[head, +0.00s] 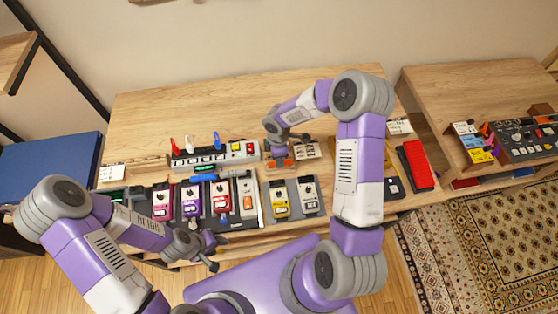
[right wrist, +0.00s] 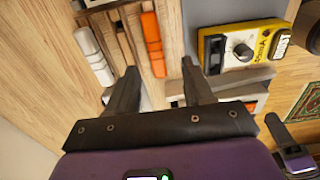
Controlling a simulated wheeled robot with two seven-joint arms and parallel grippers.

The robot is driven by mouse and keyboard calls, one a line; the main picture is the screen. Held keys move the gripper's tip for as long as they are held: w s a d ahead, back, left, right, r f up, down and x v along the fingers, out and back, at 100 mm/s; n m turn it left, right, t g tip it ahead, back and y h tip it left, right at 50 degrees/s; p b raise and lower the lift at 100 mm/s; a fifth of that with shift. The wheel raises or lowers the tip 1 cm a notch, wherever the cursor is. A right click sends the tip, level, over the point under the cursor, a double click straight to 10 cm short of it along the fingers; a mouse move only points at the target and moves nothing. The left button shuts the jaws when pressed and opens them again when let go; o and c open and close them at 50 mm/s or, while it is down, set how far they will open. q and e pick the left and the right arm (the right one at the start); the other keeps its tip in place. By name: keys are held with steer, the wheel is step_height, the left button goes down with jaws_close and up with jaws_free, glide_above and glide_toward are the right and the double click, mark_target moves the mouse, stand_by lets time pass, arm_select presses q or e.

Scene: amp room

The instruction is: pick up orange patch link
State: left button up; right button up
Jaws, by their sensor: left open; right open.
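The orange patch link (right wrist: 152,42) lies in a slotted wooden holder (right wrist: 125,40) in the right wrist view. In the head view a bit of the orange patch link (head: 281,162) shows just below my right gripper (head: 279,150), partly hidden by it. My right gripper (right wrist: 160,68) is open and empty; the link's near end shows in the gap between its fingertips. I cannot tell how high the tips are above it. A white patch link (right wrist: 93,54) lies left of the orange one in the holder. My left gripper (head: 208,250) is open and empty near the table's front edge.
A power strip (head: 232,152) with coloured plugs stands left of my right gripper. A pedalboard (head: 180,203) with several pedals is in front of it. A yellow pedal (right wrist: 238,47) stands right of the holder. The back of the table (head: 200,105) is clear.

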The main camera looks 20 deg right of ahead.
steer(key=f, duration=0.2)
steer(key=d+f, duration=0.1)
steer(key=f, duration=0.1)
steer(key=shift+w, duration=0.1)
steer(key=shift+f, duration=0.45)
steer(key=shift+f+b, duration=0.2)
steer(key=shift+b, duration=0.1)
jaws_close()
